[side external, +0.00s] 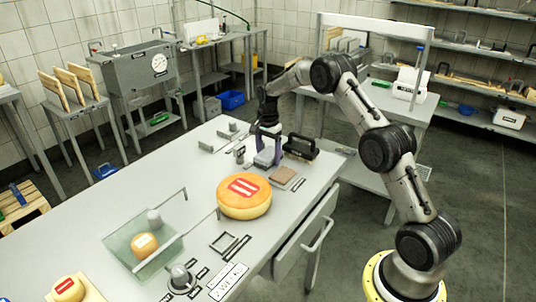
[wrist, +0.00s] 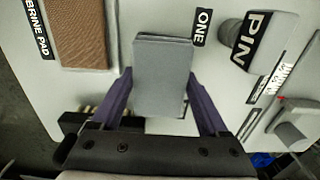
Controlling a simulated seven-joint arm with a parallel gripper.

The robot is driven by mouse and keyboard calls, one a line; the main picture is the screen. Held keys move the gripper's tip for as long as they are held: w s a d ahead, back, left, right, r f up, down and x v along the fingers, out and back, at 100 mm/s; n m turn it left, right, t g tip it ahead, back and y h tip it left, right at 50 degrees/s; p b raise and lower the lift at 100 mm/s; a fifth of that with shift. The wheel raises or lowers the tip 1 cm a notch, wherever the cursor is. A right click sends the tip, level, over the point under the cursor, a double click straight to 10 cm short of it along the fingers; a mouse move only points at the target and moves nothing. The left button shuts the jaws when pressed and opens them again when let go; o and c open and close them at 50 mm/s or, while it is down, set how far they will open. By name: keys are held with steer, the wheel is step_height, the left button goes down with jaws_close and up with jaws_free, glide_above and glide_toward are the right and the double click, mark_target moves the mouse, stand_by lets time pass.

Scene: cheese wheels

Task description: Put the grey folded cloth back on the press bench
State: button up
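The grey folded cloth (wrist: 163,85) is between the two purple fingers of my gripper (wrist: 161,74). The fingertips meet its left and right edges, so my gripper looks shut on it. In the side external view my gripper (side external: 268,147) points down at the far right part of the long grey table (side external: 180,195), with the cloth (side external: 265,157) low between its fingers. I cannot tell whether the cloth touches the tabletop. No label shows which surface is the press bench.
A brown brine pad (wrist: 82,32) and a black-handled tool (side external: 300,147) are close to my gripper. A PIN-labelled knob (wrist: 238,38) is at its other side. A large orange cheese wheel (side external: 244,196) and a glass tray (side external: 115,240) stand nearer the camera. Bare tabletop lies left of the wheel.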

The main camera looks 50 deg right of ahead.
mark_target(268, 154)
steer(key=shift+o, duration=0.5)
step_height(268, 154, up, 13)
steer(key=s+a+r+n+t, duration=0.1)
steer(key=s+a+r+n, duration=0.35)
steer(key=a+r, duration=0.3)
steer(key=s+a+r+n+t, duration=0.1)
steer(key=s+a+r+n, duration=0.1)
steer(key=s+a+n, duration=0.3)
steer(key=s+a+r+t, duration=0.1)
steer(key=s+a+r, duration=0.1)
steer(key=s, duration=0.6)
steer(key=s+a+r+n+t, duration=0.1)
steer(key=s+a+r+n, duration=0.1)
steer(key=s+a+n, duration=0.3)
steer(key=s+a+f+n+t, duration=0.1)
steer(key=s+f, duration=0.4)
steer(key=s, duration=0.7)
steer(key=shift+s+a+f+n+t, duration=0.3)
steer(key=shift+a+n, duration=0.4)
steer(key=shift+n, duration=0.55)
